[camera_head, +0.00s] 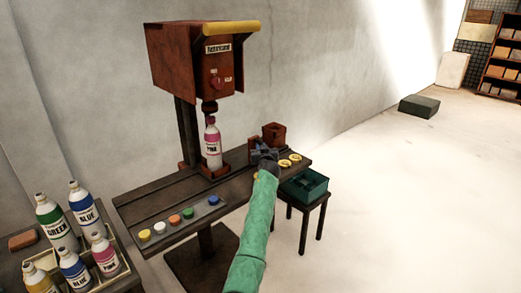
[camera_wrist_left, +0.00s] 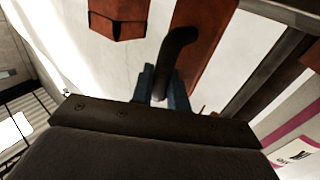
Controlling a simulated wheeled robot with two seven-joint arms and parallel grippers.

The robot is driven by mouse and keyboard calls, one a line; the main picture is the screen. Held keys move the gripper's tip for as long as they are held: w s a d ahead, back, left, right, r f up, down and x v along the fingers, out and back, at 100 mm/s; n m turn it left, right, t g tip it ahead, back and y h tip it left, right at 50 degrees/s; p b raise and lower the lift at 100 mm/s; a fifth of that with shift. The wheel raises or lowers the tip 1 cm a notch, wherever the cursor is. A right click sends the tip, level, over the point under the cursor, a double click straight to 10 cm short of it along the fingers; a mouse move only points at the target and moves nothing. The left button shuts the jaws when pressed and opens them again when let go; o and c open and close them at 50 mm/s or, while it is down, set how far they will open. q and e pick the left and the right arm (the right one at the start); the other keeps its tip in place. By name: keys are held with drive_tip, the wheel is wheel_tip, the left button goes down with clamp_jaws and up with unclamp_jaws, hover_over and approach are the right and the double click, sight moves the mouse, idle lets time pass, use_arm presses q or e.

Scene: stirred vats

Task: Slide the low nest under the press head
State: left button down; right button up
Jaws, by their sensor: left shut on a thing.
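The rust-brown press head (camera_head: 210,78) has a yellow top edge and a dark ram below. A pink-labelled bottle (camera_head: 212,148) stands upright under the ram on a low brown base (camera_head: 214,172). To its right on the bench is a taller brown, box-like holder (camera_head: 273,134). I cannot tell for sure which of these is the low nest. My left gripper (camera_head: 264,156) is at the bench, right of the bottle and in front of that holder. In the left wrist view its blue fingers (camera_wrist_left: 162,90) are shut on a dark curved handle (camera_wrist_left: 178,48). My right gripper is out of view.
Several coloured caps (camera_head: 174,219) lie in a row on the bench's front left. Two yellow rings (camera_head: 290,160) lie right of my gripper. A teal crate (camera_head: 304,186) sits on a small stand at right. Several bottles (camera_head: 58,228) stand at lower left.

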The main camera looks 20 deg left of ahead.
use_arm(q)
drive_tip(key=shift+w+d+r, duration=0.1)
drive_tip(key=shift+r, duration=0.05)
drive_tip(key=c, duration=1.7)
unclamp_jaws()
drive_tip(key=shift+w+d, duration=0.1)
drive_tip(key=shift+w, duration=0.05)
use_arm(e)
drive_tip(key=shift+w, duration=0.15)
use_arm(q)
drive_tip(key=shift+f, duration=0.2)
